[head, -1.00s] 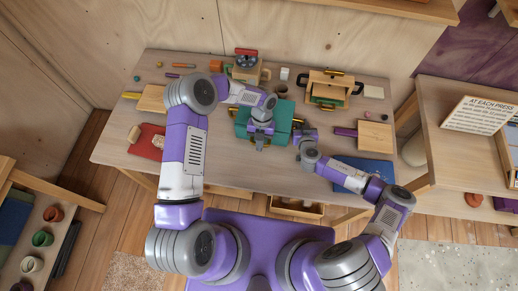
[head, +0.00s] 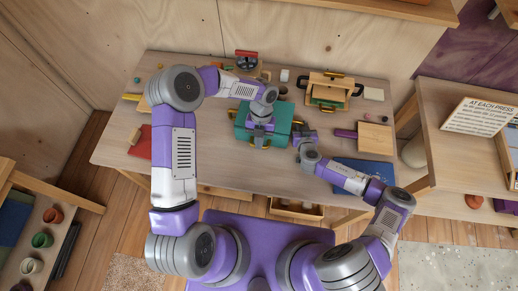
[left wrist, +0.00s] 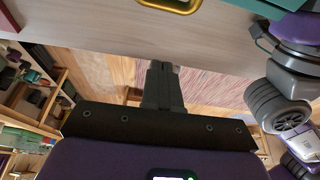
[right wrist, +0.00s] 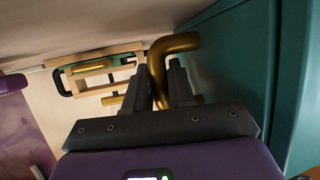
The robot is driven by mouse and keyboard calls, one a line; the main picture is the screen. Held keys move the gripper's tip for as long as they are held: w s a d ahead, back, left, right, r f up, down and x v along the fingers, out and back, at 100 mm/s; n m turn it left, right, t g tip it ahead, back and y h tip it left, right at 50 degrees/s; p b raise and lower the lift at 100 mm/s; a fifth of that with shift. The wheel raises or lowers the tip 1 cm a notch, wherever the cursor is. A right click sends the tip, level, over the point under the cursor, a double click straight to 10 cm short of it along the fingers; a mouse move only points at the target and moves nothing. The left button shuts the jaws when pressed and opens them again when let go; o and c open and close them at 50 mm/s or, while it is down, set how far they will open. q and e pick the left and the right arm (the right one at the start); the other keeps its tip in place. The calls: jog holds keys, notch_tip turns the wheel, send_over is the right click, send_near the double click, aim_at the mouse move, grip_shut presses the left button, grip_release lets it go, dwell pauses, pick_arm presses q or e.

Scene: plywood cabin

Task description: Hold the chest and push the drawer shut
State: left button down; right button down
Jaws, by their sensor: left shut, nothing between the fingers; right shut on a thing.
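The teal chest (head: 283,112) stands on the table in the middle of the head view. My left gripper (head: 262,140) is shut and empty at the chest's front side, and its arm hides part of the chest. My right gripper (right wrist: 165,75) is shut on a bent brass handle (right wrist: 172,44) beside the teal chest wall (right wrist: 230,60). How far the drawer stands out is hidden by my arm.
A wooden box with dark handles (head: 330,88) stands behind right. A red mat (head: 140,148) lies left. The table's front middle is mostly clear.

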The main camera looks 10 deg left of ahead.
pick_arm(q)
jog(key=v, duration=0.3)
jog(key=shift+w+r, duration=0.1)
jog(key=shift+r, duration=0.25)
pick_arm(e)
jog(key=c, duration=0.9)
grip_release()
